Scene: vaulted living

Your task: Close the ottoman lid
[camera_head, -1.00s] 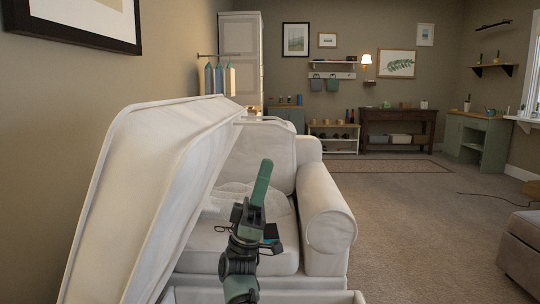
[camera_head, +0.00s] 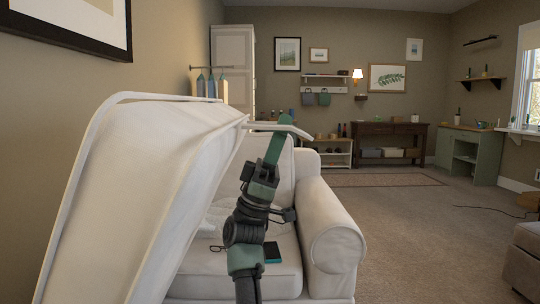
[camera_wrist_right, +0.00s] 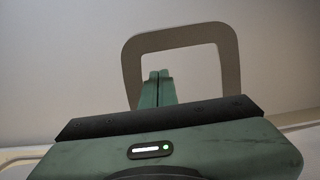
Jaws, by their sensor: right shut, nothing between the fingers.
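The ottoman lid (camera_head: 150,160) is a large pale cream panel, raised and tilted at the left in the head view. A pale loop handle (camera_head: 297,130) sticks out from its upper right edge. My right gripper (camera_head: 282,122) is at this handle, its fingers shut and pointing up. In the right wrist view the closed fingertips (camera_wrist_right: 158,75) show within the outline of the handle loop (camera_wrist_right: 229,60), with nothing between them. Whether they touch the handle I cannot tell. The ottoman's inside is hidden. My left gripper is not in view.
A cream sofa (camera_head: 333,235) stands behind my right arm, with a dark teal book (camera_head: 272,252) and glasses on its seat. Open carpet (camera_head: 410,245) lies to the right. A grey upholstered piece (camera_head: 525,260) is at the right edge.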

